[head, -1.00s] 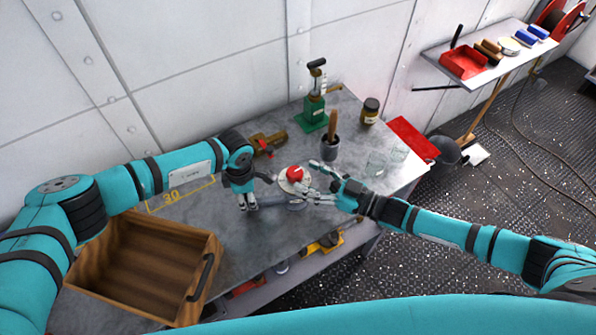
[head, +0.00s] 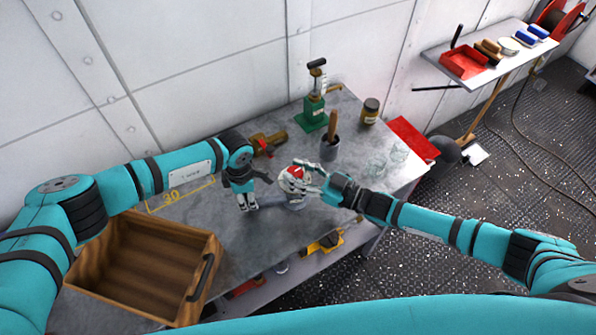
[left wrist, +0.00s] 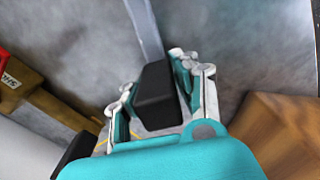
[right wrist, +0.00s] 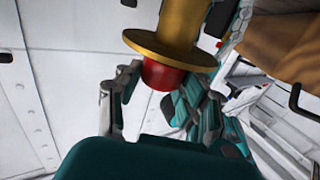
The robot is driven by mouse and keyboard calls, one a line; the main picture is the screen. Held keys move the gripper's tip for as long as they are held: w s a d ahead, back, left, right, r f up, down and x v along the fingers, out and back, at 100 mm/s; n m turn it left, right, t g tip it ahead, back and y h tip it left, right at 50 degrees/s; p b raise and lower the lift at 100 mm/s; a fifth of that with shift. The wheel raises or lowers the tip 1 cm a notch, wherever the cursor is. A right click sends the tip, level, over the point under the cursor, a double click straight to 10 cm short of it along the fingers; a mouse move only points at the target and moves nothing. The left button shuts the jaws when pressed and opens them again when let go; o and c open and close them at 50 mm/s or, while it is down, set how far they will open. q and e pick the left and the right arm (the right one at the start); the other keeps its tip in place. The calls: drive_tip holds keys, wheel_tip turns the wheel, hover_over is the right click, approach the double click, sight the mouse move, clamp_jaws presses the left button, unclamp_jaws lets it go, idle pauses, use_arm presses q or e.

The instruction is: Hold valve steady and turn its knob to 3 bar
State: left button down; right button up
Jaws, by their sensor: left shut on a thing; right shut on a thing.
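The valve shows its red knob (head: 296,171) on a pale round face in the middle of the bench in the head view. The right wrist view shows the red knob (right wrist: 163,76) under a brass flange (right wrist: 168,50) and brass body. My right gripper (head: 303,178) is shut on the knob, its fingers on both sides and partly covering it. My left gripper (head: 248,205) is low over the bench, left of the valve. In the left wrist view it is shut on a black grip (left wrist: 158,97) at the end of a grey bar (left wrist: 145,28). The pressure scale cannot be read.
A wooden crate (head: 205,262) stands front left. Clear glasses (head: 387,160) stand right. A yellow tool (head: 325,243) lies below the bench's front edge.

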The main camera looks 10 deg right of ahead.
drive_tip(key=shift+c, duration=0.6)
drive_tip(key=shift+w+n+g, duration=0.1)
drive_tip(key=shift+n+g, duration=0.2)
drive_tip(key=shift+g, duration=0.1)
drive_tip(key=o, duration=1.2)
drive_tip(key=v, duration=1.2)
drive_tip(key=shift+w+d+f, duration=0.1)
drive_tip(key=shift+f, duration=0.1)
